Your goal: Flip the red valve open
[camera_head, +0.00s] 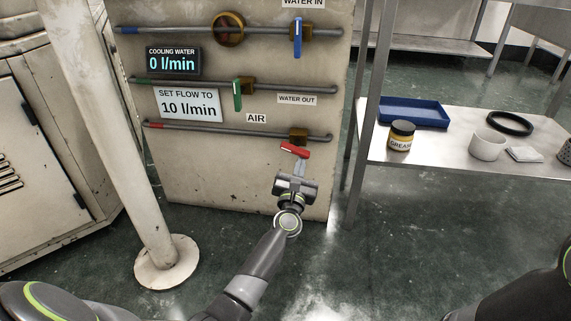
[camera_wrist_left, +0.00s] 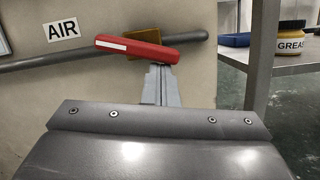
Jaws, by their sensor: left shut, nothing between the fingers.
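The red valve handle (camera_head: 295,150) sits on a brass body (camera_head: 299,134) at the right end of the lowest pipe, labelled AIR (camera_head: 256,118). In the left wrist view the red handle (camera_wrist_left: 137,48) lies nearly along the pipe, its left end a little higher, with a white stripe on that end. My left gripper (camera_head: 299,168) is shut and empty, just below the handle. In the wrist view its fingertips (camera_wrist_left: 158,72) meet the handle's lower edge near its right part; I cannot tell whether they touch. My right gripper is out of view.
Above are a green-handled valve (camera_head: 237,96), a blue-handled valve (camera_head: 297,38) and a brass handwheel (camera_head: 229,30). A display (camera_head: 173,61) reads 0 l/min. A pale post (camera_head: 115,130) stands left. A shelf (camera_head: 440,155) with a grease jar (camera_head: 401,136) stands right.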

